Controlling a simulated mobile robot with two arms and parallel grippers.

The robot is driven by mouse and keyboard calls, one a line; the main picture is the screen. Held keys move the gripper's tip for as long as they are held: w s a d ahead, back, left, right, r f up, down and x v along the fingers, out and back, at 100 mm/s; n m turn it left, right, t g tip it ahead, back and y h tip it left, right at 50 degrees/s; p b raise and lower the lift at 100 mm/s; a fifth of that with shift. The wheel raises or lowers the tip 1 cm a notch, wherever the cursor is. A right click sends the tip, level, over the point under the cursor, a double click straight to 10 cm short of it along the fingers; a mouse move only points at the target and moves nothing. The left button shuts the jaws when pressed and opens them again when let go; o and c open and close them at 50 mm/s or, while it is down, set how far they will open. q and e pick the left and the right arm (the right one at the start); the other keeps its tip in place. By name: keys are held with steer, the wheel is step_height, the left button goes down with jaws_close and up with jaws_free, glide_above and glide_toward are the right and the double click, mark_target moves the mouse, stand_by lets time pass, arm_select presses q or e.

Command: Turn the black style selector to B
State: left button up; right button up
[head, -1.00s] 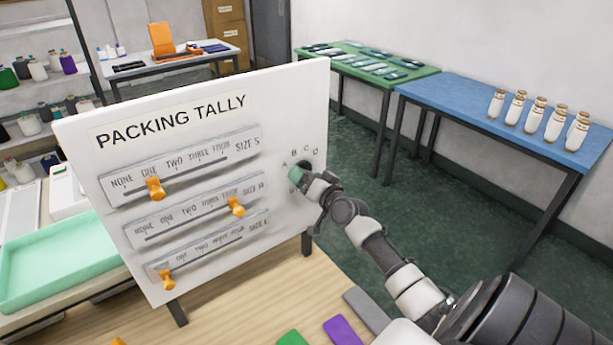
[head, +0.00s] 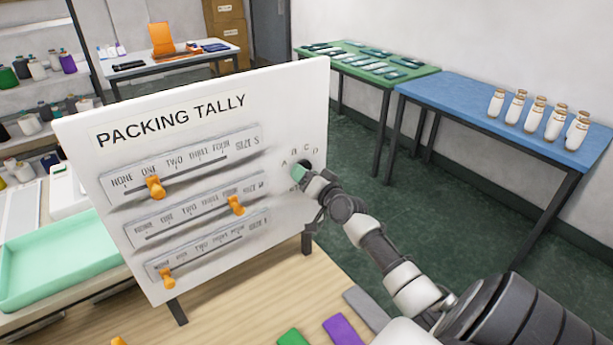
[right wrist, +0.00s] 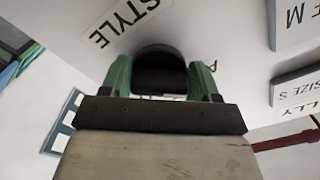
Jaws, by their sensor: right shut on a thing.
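The black style selector (head: 306,164) is a round dark knob on the right part of the white Packing Tally board (head: 85,135). Letters A, B, C and D stand in an arc above it. My right gripper (head: 300,174) reaches the board and covers most of the knob. In the right wrist view its green fingers (right wrist: 160,82) sit on either side of the black knob (right wrist: 160,60), shut on it. The label STYLE and one letter A show beside it there. The knob's pointer is hidden, so its setting cannot be told. My left gripper is out of view.
Orange sliders (head: 155,187) sit on grey scales on the board's left. A mint tray (head: 60,268) stands left. Green and purple pieces (head: 342,330) lie on the wooden table in front. A blue table (head: 450,95) with white bottles stands at the right.

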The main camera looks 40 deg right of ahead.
steer(key=shift+a+r+m, duration=0.1)
steer(key=shift+r+m, duration=0.05)
steer(key=shift+m, duration=2.95)
steer(key=o, duration=0.9)
steer(key=s, duration=0.7)
steer(key=s+a+b, duration=0.1)
steer(key=s, duration=0.2)
steer(key=shift+s+a, duration=0.1)
steer(key=shift+s, duration=0.25)
